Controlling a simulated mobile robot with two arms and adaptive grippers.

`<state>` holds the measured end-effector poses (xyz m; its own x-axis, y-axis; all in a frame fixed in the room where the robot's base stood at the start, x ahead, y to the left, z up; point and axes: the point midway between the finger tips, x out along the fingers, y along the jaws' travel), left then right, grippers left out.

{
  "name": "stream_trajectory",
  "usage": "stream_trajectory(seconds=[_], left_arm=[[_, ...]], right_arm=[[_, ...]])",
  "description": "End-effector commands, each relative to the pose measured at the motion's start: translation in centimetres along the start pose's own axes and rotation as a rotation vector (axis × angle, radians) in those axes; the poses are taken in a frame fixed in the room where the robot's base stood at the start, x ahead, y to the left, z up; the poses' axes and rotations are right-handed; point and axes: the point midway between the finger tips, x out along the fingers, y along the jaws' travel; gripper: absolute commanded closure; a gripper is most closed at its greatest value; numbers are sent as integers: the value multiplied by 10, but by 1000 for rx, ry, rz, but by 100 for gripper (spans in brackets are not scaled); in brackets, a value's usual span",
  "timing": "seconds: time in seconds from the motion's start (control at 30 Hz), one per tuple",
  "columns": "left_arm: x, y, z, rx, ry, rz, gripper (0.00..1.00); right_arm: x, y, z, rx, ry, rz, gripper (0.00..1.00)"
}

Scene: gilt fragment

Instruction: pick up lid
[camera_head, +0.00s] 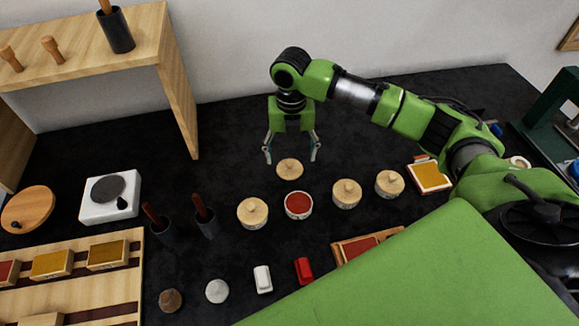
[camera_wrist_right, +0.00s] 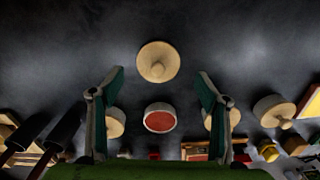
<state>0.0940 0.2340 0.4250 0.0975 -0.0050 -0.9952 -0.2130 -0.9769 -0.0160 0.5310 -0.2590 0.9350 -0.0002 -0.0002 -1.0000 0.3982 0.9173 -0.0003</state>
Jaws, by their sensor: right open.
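A round pale wooden lid (camera_head: 289,169) with a small knob lies on the black table, behind an open jar (camera_head: 298,206) with red contents. The lid also shows in the right wrist view (camera_wrist_right: 158,62), ahead of and between the fingers. My right gripper (camera_head: 292,158) is open and empty, pointing down over the lid, with one finger to each side. In the wrist view the jar (camera_wrist_right: 160,119) sits nearer the gripper's base. I cannot tell the exact height of the fingertips above the table. My left gripper is not in view.
Lidded jars stand left (camera_head: 252,213) and right (camera_head: 346,193) of the open jar, with another lidded jar (camera_head: 389,183) farther right. Dark cups with handles (camera_head: 206,222) stand at left. A wooden shelf (camera_head: 176,80) rises back left. The table behind the lid is clear.

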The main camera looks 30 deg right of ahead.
Motion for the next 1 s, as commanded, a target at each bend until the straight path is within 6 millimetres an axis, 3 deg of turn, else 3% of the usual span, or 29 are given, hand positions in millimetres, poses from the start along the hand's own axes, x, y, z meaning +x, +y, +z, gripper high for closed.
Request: stream_trajectory(seconds=[0.13, 0.3, 0.53, 0.57, 0.7, 1.0], left_arm=[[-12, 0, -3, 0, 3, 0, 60], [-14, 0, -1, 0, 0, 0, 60], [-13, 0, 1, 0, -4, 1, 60], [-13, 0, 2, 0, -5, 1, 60], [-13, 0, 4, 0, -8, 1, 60], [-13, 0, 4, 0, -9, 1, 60]], right_arm=[[21, 3, 5, 1, 5, -3, 31], [40, 3, 5, 0, 0, -1, 31], [42, 3, 5, -1, 0, -1, 31], [42, 3, 5, 0, 0, -1, 34], [42, 3, 5, 0, 0, 0, 66], [42, 3, 5, 0, -1, 0, 66]])
